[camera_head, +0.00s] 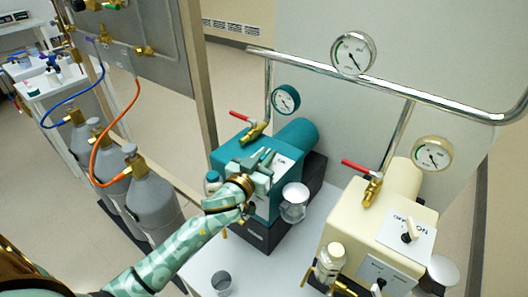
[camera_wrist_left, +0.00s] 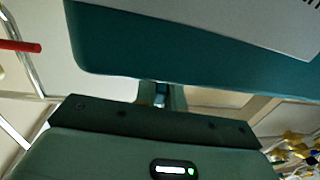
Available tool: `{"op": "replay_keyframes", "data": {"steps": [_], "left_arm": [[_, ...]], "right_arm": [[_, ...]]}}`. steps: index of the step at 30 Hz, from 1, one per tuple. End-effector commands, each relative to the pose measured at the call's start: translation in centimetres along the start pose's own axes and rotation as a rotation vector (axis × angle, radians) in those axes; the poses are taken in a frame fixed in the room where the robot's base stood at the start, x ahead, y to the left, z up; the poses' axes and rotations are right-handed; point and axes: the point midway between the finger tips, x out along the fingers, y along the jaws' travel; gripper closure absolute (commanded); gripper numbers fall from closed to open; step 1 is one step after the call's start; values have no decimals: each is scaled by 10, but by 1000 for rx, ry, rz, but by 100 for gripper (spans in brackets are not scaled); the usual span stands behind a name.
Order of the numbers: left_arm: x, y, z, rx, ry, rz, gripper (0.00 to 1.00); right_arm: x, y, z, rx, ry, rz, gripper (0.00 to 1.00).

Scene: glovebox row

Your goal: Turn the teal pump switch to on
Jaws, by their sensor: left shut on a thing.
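The teal pump (camera_head: 294,138) stands on the white bench, with a white label plate (camera_head: 284,166) on its top face. My left gripper (camera_head: 262,163) reaches over the top of the pump and is shut at the place of the switch, beside the label. The switch is hidden behind the fingers, so I cannot tell which way it points. In the left wrist view the teal housing (camera_wrist_left: 180,50) fills the upper part, and the fingers (camera_wrist_left: 161,95) come together just under its edge. My right gripper is not in view.
A cream pump (camera_head: 404,190) with its own switch (camera_head: 409,231) stands to the right. Red-handled valves (camera_head: 258,130), gauges (camera_head: 286,99) and a steel pipe (camera_head: 400,92) rise behind. Grey cylinders (camera_head: 150,190) with hoses stand left. A small cup (camera_head: 222,282) is on the bench.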

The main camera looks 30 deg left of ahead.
Motion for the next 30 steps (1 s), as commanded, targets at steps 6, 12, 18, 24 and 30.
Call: {"op": "replay_keyframes", "data": {"steps": [6,12,18,24,30], "left_arm": [[0,-1,-2,2,0,86,100],[0,0,-1,0,0,118,100],[0,0,0,0,0,122,100],[0,0,0,0,0,121,78],[0,0,0,0,0,121,67]], "right_arm": [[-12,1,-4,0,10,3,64],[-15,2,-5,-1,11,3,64],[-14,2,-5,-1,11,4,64],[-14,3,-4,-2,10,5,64],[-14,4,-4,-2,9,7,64]]}}
